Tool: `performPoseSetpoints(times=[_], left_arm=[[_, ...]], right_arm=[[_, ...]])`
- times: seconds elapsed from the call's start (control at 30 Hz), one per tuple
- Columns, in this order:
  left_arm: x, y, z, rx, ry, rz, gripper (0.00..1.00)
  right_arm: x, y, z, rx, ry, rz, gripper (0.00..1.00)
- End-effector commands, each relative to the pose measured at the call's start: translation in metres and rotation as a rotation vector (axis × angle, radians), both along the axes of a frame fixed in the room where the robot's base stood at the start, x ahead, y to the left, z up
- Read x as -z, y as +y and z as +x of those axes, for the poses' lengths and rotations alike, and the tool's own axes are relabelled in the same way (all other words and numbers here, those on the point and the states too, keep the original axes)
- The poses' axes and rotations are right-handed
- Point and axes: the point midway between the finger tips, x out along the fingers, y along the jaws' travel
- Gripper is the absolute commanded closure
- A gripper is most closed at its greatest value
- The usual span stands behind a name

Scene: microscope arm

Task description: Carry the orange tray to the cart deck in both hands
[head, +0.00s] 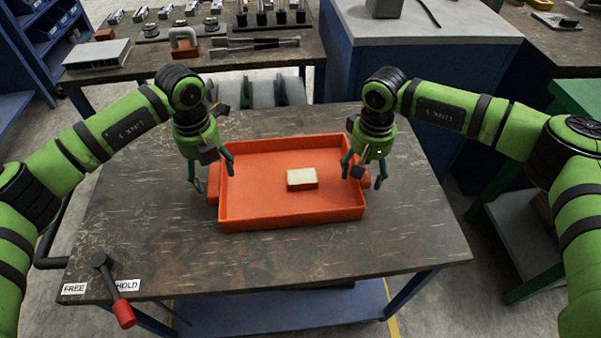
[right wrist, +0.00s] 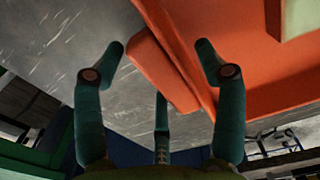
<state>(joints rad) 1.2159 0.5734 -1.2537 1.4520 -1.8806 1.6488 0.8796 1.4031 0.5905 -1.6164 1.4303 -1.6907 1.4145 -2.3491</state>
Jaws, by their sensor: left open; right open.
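The orange tray (head: 290,219) lies flat on a worn dark top (head: 400,230) and holds a small block (head: 302,179) with a cream upper face. My left gripper (head: 213,173) is open at the tray's left end, its fingers on either side of the left handle (head: 212,189). My right gripper (head: 358,168) is open at the right end. In the right wrist view the right handle (right wrist: 160,68) lies between its spread fingers (right wrist: 160,60), not clamped. Contact at either handle cannot be told. I cannot tell which surface is the cart deck.
A lever with a red knob (head: 123,314) stands at the front left by FREE and HOLD labels (head: 75,288). A bench with tools (head: 230,50) stands behind, and a grey-topped blue cabinet (head: 430,45) at back right. The dark top is clear in front of the tray.

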Motion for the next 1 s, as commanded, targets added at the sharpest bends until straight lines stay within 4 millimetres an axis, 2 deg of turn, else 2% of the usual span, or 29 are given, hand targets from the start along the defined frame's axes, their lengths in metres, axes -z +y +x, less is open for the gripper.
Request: performPoseSetpoints(times=[0.03,0.2,0.43,0.67,0.77,1.0], left_arm=[[-0.012,0.0,0.001,0.0,-0.005,-0.002,0.29],[-0.05,0.0,0.001,0.0,-0.004,-0.001,0.29],[-0.086,0.0,0.0,-0.001,-0.002,0.001,0.29],[-0.096,0.0,-0.001,-0.001,0.001,0.001,0.29],[-0.096,0.0,-0.001,-0.001,0.001,0.001,0.29],[-0.096,0.0,-0.001,-0.001,0.001,0.001,0.29]], right_arm=[[0.0,0.0,0.0,0.0,0.0,0.0,0.29],[0.0,0.0,0.0,-0.001,0.0,0.0,0.29],[0.0,0.0,0.0,-0.001,0.0,0.0,0.29],[-0.009,0.0,0.001,0.0,-0.002,0.001,0.29],[-0.024,0.0,0.001,0.0,-0.004,0.001,0.29],[-0.076,0.0,0.001,-0.001,-0.004,0.001,0.29]])
